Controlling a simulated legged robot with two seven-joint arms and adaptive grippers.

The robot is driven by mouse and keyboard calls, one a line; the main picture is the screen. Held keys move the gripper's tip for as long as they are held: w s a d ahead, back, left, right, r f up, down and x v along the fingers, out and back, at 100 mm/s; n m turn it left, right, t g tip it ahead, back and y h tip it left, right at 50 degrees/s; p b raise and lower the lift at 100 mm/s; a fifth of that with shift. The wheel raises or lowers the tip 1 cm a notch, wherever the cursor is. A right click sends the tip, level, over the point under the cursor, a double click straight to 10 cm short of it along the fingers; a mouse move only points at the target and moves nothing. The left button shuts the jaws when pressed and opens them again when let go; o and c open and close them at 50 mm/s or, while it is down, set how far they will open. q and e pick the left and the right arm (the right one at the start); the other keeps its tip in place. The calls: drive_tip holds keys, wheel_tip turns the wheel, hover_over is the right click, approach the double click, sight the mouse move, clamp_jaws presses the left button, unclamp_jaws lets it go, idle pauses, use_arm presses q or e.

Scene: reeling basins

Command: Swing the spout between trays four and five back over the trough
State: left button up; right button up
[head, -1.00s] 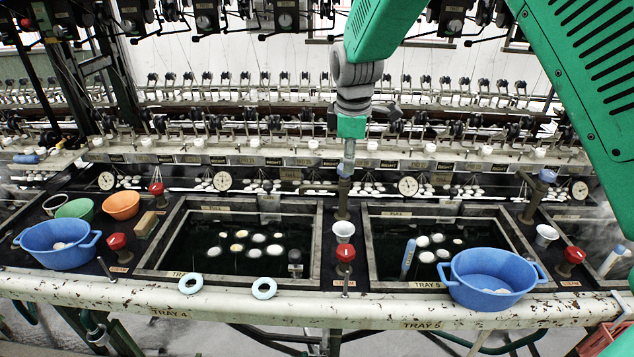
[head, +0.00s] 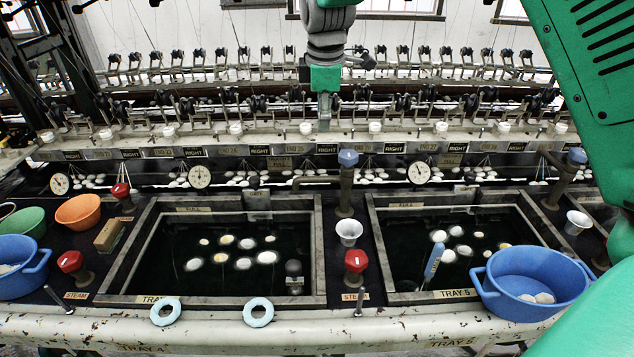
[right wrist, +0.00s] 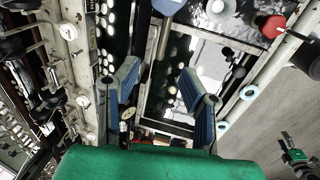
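The spout (head: 318,181) between trays four and five is a dark pipe on an upright post with a blue knob (head: 348,157). It points left, its tip near the back edge of tray four (head: 312,245). The dark trough (head: 385,183) with white cocoons runs behind the trays. My right gripper (head: 324,124) hangs above and left of the knob, apart from it in the picture. In the right wrist view its blue-padded fingers (right wrist: 160,82) are spread, with nothing between them. What looks like my left gripper (right wrist: 292,156) shows small there, its fingers unclear.
Tray five (head: 375,250) lies right of the post. A white cup (head: 349,232) and red steam valve (head: 356,261) stand in front of the post. A blue basin (head: 530,282) sits front right, and two pale rings (head: 258,312) lie on the front rail. Gauges and reels line the back.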

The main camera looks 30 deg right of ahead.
sight(316, 177)
drive_tip(key=f+b, duration=0.1)
drive_tip(key=f, duration=0.4)
drive_tip(key=w+f+b, duration=0.1)
drive_tip(key=f, duration=0.4)
drive_tip(key=w+f+b, duration=0.1)
drive_tip(key=f, duration=0.5)
drive_tip(key=shift+w+d, duration=0.2)
drive_tip(key=shift+a+f, duration=0.15)
drive_tip(key=shift+a, duration=0.15)
drive_tip(key=shift+w+a+f, duration=0.1)
drive_tip(key=shift+a+f, duration=0.05)
drive_tip(key=shift+a, duration=0.3)
drive_tip(key=shift+d+f, duration=0.15)
drive_tip(key=shift+d, duration=0.3)
drive_tip(key=shift+c, duration=1.3)
drive_tip(key=shift+d, duration=0.25)
clamp_jaws()
drive_tip(key=shift+d, duration=0.15)
use_arm(q)
drive_tip(key=f, duration=0.4)
drive_tip(key=shift+a, duration=0.35)
